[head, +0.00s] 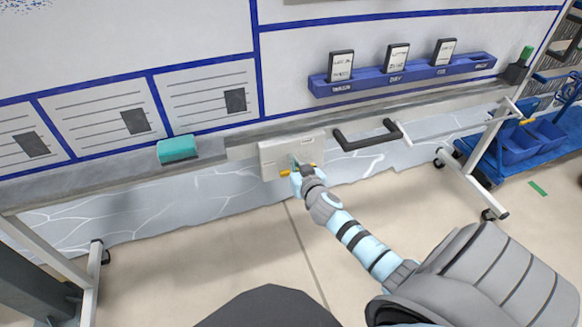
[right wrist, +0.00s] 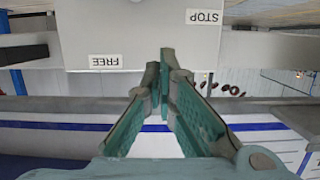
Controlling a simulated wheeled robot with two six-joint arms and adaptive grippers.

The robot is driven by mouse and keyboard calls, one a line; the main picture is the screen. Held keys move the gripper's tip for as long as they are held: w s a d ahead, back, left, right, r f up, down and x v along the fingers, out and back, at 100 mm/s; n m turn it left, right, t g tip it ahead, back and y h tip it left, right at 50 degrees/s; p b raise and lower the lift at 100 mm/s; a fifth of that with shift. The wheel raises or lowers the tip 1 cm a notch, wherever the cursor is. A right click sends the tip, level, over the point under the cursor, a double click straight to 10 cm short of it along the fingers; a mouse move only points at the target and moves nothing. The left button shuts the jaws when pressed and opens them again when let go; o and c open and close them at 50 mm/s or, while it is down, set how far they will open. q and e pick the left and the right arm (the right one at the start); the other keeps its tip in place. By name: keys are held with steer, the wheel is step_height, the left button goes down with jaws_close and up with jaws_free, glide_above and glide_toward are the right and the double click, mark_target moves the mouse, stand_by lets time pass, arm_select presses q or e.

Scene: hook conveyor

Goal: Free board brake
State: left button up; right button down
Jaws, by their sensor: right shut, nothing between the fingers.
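The white brake box (head: 291,152) hangs below the whiteboard's bottom rail. My left gripper is out of view.
A dark handle (head: 365,140) sticks out from the rail right of the box. A teal eraser (head: 177,149) sits on the ledge to the left. A blue holder (head: 405,77) with cards is above. A blue cart (head: 520,145) stands at right. The floor in front is clear.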

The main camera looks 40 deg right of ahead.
steer(key=f+b, duration=0.1)
steer(key=w+f+b, duration=0.1)
steer(key=f, duration=0.1)
steer(key=w+f+b, duration=0.1)
steer(key=shift+w+d+f, duration=0.15)
steer(key=shift+w+d, duration=0.05)
steer(key=shift+d, duration=0.2)
steer(key=shift+f, duration=0.2)
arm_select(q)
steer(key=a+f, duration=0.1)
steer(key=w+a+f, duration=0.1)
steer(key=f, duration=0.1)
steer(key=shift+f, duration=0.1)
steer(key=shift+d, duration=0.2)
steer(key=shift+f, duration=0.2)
arm_select(e)
steer(key=shift+a, duration=0.15)
